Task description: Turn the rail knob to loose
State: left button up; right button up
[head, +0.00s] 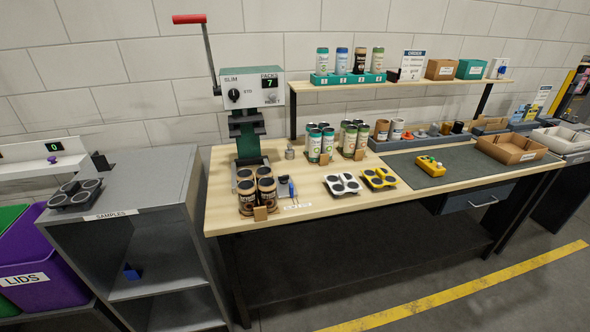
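No knob in view has a readable "loose" label, so I cannot tell which one is the rail knob. A small purple knob (52,160) sits on the white machine at the far left, below a display reading 0. A yellow device (430,166) with small red and dark parts lies on the grey mat. Neither of my grippers shows in the head view.
The wooden bench (310,205) holds several brown cans (246,200), a white tray (342,185), a yellow tray (379,179) and an open cardboard box (511,149). A grey samples cabinet (118,225) stands left. The floor in front is clear, with a yellow line (455,287).

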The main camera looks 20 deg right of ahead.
aim_at(283, 179)
jog(key=i+l, duration=0.1)
jog(key=l, duration=0.35)
jog(key=i+l, duration=0.1)
jog(key=l, duration=0.3)
jog(key=i+l, duration=0.1)
jog(key=l, duration=0.35)
jog(key=i+l+u, duration=0.1)
jog(key=l, duration=0.35)
jog(key=i+l, duration=0.1)
jog(key=l, duration=0.35)
